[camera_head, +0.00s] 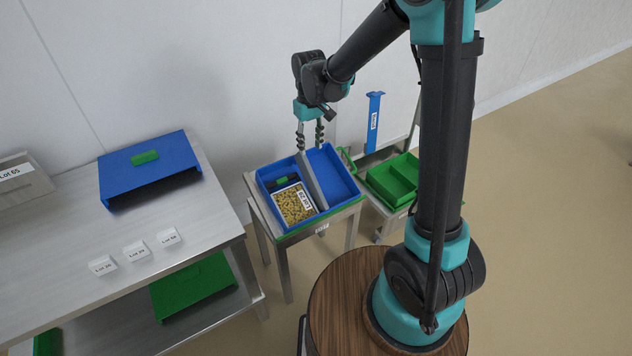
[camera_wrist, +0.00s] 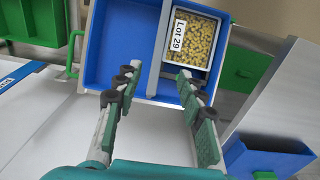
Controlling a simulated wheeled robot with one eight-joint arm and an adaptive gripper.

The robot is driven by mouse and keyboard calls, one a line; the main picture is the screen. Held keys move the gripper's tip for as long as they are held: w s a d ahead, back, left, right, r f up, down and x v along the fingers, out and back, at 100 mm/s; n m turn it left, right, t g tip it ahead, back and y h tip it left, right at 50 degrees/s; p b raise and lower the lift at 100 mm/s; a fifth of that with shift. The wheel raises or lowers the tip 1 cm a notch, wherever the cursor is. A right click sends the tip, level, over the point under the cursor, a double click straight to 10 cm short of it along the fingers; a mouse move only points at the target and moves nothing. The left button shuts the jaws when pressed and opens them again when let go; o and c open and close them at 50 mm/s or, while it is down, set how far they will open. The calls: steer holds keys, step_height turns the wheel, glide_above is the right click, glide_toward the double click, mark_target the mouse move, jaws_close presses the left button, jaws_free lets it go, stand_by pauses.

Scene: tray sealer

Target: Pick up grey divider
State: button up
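The grey divider (camera_head: 313,182) stands in the blue crate (camera_head: 345,199) and splits it into two compartments. In the wrist view the divider (camera_wrist: 160,48) runs away from the crate's near wall as a narrow grey strip. My gripper (camera_head: 310,144) is above the crate's back end, near the divider's far end. In the wrist view my gripper (camera_wrist: 155,74) is open and empty, with one finger on each side of the divider's line. The fingers appear apart from the divider; the exact height gap cannot be told.
A tray of yellowish pieces labelled Lot 29 (camera_head: 295,205) lies in the left compartment; the right one is empty. A green bin (camera_head: 392,180) and an upright blue post (camera_head: 374,120) stand right. A metal table (camera_head: 70,240) with a blue cover (camera_head: 148,168) stands left.

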mark_target(312, 173)
step_height(312, 173, down, 16)
steer(key=shift+d+r, duration=0.1)
steer(key=shift+r, duration=0.15)
jaws_close()
stand_by(0.6)
